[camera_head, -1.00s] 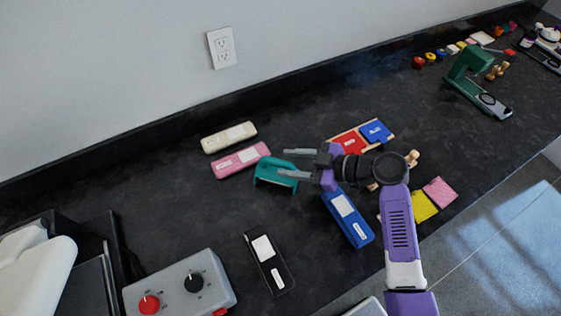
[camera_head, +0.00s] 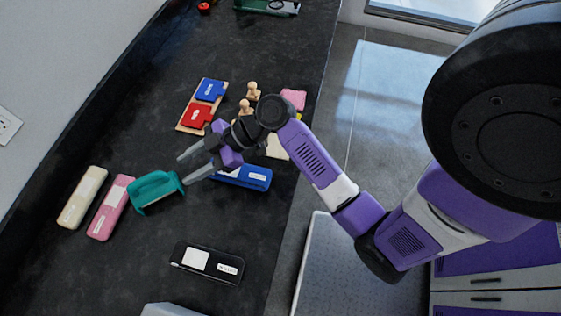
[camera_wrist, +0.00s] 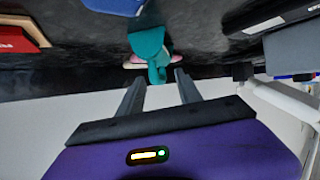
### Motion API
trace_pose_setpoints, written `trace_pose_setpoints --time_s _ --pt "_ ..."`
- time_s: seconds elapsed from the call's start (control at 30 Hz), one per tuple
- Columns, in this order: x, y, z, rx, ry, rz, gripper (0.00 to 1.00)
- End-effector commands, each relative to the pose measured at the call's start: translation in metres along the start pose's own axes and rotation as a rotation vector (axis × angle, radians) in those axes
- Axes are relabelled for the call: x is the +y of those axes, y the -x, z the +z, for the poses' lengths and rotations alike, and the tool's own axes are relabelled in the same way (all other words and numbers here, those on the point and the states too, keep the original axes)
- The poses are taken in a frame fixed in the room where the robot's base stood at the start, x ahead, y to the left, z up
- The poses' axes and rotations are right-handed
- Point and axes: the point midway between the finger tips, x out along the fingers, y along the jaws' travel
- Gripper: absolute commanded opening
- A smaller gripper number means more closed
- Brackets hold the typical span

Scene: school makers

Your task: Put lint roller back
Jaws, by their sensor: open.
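A teal object with a loop-like handle (camera_head: 155,187) lies on the dark counter; it may be the lint roller, but I cannot tell for certain. My gripper (camera_head: 183,170) is open and empty, just right of the teal object in the head view, its fingers pointing towards it. In the wrist view the teal object (camera_wrist: 148,43) shows just beyond the fingertips (camera_wrist: 158,76), roughly in line with the gap between them. Whether the fingertips touch it is unclear.
A pink case (camera_head: 110,208) and a cream case (camera_head: 82,197) lie left of the teal object. A blue case (camera_head: 257,178) lies under my arm, and a black case (camera_head: 207,263) lies below. A tray with red and blue pieces (camera_head: 181,126) stands above. Dark counter (camera_head: 130,262) is clear at lower left.

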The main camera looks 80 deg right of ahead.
Motion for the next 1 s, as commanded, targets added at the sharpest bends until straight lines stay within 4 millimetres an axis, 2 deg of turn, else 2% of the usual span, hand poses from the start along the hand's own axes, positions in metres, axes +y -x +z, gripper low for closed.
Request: trace_pose_setpoints --time_s 0.03,0.13,0.2,0.3,0.47,0.57,0.63,0.8,1.0 --pt "-0.019 -0.004 0.016 -0.041 -0.061 0.029 0.41" --pt "-0.046 -0.002 0.046 -0.118 -0.178 0.134 0.41" --pt "-0.062 0.006 0.062 -0.158 -0.24 0.211 0.41" --pt "-0.082 0.023 0.077 -0.193 -0.3 0.312 0.41" --pt "-0.11 0.061 0.085 -0.199 -0.348 0.453 0.41" --pt "-0.127 0.09 0.078 -0.169 -0.355 0.529 0.41" --pt "-0.138 0.113 0.066 -0.13 -0.351 0.569 0.41" --pt "-0.162 0.162 0.022 0.002 -0.327 0.605 0.41" --pt "-0.181 0.193 -0.022 0.125 -0.31 0.575 0.41"
